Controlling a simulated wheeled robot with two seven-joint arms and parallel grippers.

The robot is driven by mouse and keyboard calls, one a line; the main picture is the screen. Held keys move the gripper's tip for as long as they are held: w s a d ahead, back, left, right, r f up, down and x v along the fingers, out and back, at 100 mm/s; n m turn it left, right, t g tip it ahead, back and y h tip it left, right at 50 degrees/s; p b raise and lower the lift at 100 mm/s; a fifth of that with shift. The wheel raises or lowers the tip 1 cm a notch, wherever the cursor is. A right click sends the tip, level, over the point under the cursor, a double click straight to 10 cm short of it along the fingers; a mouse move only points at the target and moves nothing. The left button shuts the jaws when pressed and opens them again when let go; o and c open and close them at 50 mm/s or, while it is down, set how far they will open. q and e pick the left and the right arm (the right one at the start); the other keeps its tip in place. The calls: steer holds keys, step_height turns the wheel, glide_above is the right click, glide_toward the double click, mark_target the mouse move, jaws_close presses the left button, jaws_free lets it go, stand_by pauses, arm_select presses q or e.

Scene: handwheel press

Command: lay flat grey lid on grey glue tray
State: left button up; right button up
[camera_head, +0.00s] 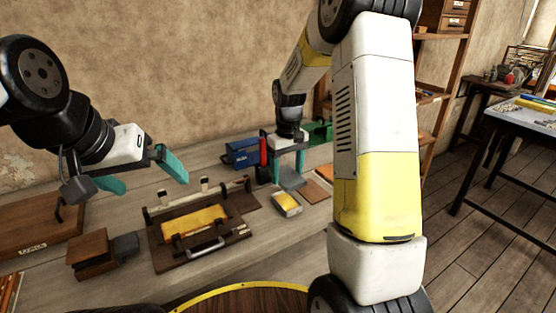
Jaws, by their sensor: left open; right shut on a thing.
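The grey glue tray (289,211) is a small light-grey tray with a yellow filling, on the bench right of the middle. My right gripper (287,175) points down just behind the tray. It is shut on a flat grey piece that looks like the lid (292,181). The lid shows between and below the teal fingers, beyond the tray's far edge and not over the yellow filling. Whether the lid touches the bench is hard to tell. My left gripper (141,175) is open and empty, its teal fingers wide apart above the bench at the left.
A dark wooden frame (158,258) with a yellow sheet and metal handle lies left of the tray. A blue box (241,153) and green box (319,131) stand behind. Wooden blocks (90,250) are at left. A brown board (316,191) lies right of the tray.

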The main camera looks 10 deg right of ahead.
glide_above(287, 202)
steer(key=shift+f, duration=3.45)
steer(key=shift+f, duration=0.7)
steer(key=o, duration=1.5)
steer(key=shift+c, duration=0.2)
steer(key=shift+o, duration=0.9)
steer(key=shift+r, duration=0.1)
steer(key=shift+r, duration=3.45)
